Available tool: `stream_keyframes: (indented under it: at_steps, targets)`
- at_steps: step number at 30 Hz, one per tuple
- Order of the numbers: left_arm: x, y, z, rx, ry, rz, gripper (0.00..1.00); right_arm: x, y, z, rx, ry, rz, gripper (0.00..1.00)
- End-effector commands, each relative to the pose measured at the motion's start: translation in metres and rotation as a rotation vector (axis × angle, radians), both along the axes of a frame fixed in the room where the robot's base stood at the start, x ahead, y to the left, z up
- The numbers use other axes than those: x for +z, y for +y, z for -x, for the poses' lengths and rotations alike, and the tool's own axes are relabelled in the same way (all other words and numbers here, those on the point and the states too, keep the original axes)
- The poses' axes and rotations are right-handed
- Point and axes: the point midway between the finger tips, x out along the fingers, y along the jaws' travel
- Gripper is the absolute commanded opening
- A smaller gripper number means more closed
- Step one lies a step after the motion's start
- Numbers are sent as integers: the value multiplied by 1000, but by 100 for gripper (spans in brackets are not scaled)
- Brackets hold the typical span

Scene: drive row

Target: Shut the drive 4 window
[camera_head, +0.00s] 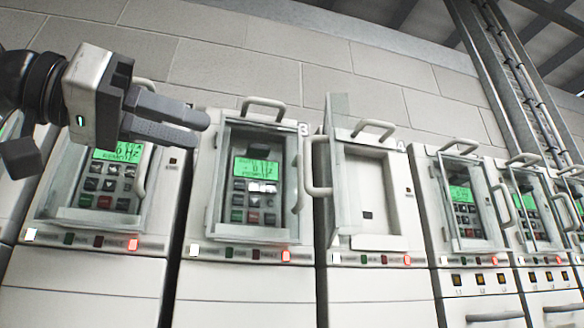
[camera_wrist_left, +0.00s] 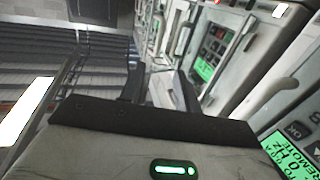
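Drive 4 is the cabinet marked 4. Its window (camera_head: 338,185) stands swung open at the left side of its recess, seen nearly edge-on, with its curved handle (camera_head: 317,166) on the left. The open recess (camera_head: 366,195) shows a bare pale panel with a small dark slot and no lit keypad. My left gripper (camera_head: 203,129) is open and empty, in front of drives 2 and 3, to the left of the open window and apart from it. Its two dark fingers also show in the left wrist view (camera_wrist_left: 160,90) with a gap between them. My right gripper is not in view.
Drive 3's window (camera_head: 257,170) is closed over a green-screened keypad, its handle near drive 4's open window. Drive 2 (camera_head: 100,185) and the drives to the right (camera_head: 465,195) have similar windows. Top handles (camera_head: 264,104) project above the cabinets. A block wall stands behind.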

Motion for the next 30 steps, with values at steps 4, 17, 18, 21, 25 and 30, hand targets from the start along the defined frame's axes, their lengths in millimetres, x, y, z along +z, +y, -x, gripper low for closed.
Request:
stream_keyframes:
  at_steps: [4, 17, 18, 21, 25, 30]
  targets:
    - [1, -25, -16, -2, 3, -3, 32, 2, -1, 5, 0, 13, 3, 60]
    - [1, -99, -67, -1, 3, -1, 32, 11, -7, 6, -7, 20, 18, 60]
    - [1, -104, -70, -1, 2, 1, 32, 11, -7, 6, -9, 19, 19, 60]
    - [1, -114, -77, 0, 0, 1, 32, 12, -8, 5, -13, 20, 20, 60]
    - [0, -121, -81, 0, 0, 1, 32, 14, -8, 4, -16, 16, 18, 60]
    - [0, -123, -83, 1, 0, 2, 32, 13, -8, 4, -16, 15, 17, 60]
